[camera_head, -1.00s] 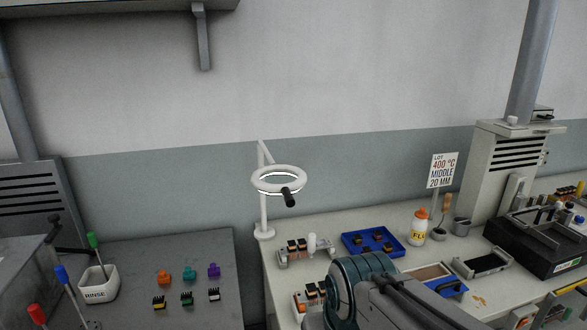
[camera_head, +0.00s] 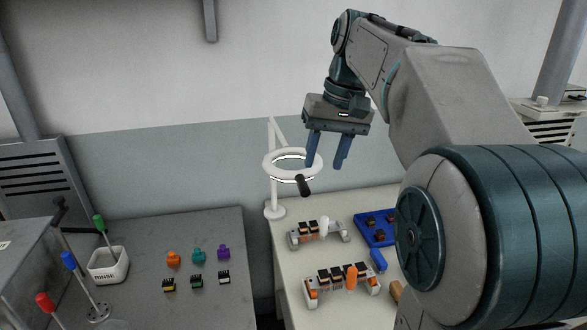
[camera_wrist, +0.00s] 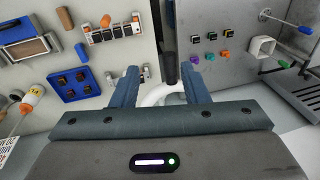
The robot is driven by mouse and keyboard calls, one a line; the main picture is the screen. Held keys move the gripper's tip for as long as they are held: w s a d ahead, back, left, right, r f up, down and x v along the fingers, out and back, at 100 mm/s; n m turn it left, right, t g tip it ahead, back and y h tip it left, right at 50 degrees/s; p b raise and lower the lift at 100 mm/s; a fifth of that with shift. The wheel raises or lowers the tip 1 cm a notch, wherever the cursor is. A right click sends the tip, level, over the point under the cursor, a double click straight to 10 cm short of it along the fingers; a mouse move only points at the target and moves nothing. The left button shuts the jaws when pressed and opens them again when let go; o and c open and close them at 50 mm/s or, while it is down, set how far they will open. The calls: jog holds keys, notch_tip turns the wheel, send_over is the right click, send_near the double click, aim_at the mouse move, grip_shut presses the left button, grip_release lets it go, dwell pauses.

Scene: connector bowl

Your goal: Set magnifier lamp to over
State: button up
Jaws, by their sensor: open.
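The magnifier lamp (camera_head: 272,180) is a white post with a jointed arm and a ring head (camera_head: 268,166), at the back left corner of the light bench. A black handle (camera_head: 303,186) sticks out from the ring's front. My gripper (camera_head: 325,166) is open and empty, with its blue fingers pointing down near the ring's right side; in the picture the left finger overlaps the ring's edge. In the wrist view, part of the white ring (camera_wrist: 160,95) and the dark handle (camera_wrist: 170,66) show between my open fingers (camera_wrist: 158,72). Most of the ring is hidden there by my gripper body.
Connector fixtures (camera_head: 342,284) and a blue tray (camera_head: 364,234) stand on the light bench below. The grey bench (camera_head: 190,230) at left holds small coloured connectors and a white RINSE cup (camera_head: 108,268). A bottle (camera_wrist: 30,100) shows in the wrist view. My arm hides the bench's right part.

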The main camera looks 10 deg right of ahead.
jog(key=g, duration=0.1)
send_near(304, 181)
jog(key=shift+n, duration=0.4)
jog(key=f, duration=0.3)
jog(key=a+f, duration=0.1)
jog(key=f, duration=0.2)
jog(key=f+b, duration=0.1)
jog(key=f, duration=0.1)
jog(key=shift+a+f, duration=0.4)
grip_shut()
